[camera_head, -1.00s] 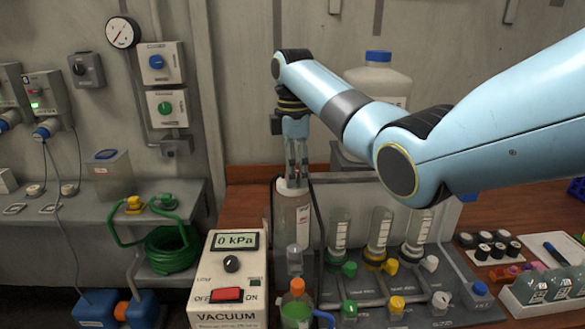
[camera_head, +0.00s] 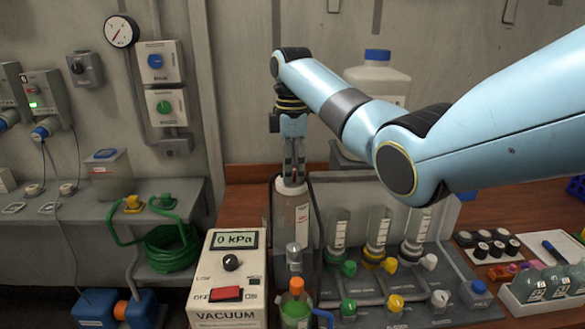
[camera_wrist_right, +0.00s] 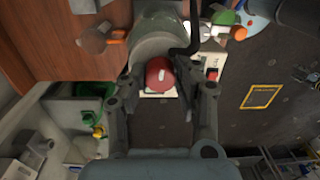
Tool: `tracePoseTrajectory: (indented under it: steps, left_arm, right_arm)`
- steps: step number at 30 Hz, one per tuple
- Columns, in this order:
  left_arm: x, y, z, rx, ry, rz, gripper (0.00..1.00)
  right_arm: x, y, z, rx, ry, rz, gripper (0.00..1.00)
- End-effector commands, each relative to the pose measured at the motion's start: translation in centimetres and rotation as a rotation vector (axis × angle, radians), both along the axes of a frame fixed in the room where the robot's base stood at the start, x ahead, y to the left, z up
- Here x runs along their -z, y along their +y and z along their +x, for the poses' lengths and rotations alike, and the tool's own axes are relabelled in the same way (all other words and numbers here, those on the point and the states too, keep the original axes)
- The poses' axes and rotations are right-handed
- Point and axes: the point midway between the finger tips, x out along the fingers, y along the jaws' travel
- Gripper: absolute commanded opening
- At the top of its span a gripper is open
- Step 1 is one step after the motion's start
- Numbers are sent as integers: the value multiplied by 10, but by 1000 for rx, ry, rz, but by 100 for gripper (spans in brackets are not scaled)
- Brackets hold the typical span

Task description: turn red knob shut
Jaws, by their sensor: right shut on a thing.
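The red knob (camera_wrist_right: 160,73) shows in the right wrist view as a round red cap with a short white mark. It sits on top of a pale upright cylinder (camera_head: 292,212), which stands behind the vacuum box in the head view. My right gripper (camera_head: 292,182) points straight down onto the cylinder's top. In the right wrist view its fingers (camera_wrist_right: 160,80) stand on both sides of the knob, shut on it. In the head view the fingers mostly hide the knob. My left gripper is not in view.
A vacuum box (camera_head: 229,270) reading 0 kPa stands just left of the cylinder. A grey rack with glass vessels and coloured valves (camera_head: 385,270) stands to its right. A large white jug (camera_head: 378,82) is behind my arm. A green hose coil (camera_head: 171,248) lies left.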

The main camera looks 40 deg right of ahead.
Motion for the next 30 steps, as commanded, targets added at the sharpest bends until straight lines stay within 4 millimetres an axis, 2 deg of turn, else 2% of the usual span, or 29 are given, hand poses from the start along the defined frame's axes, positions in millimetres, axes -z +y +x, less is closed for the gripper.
tracePoseTrajectory:
  steps: [30]
  left_arm:
    - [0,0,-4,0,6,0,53]
  right_arm:
    - [0,1,-1,924,-1,1,0]
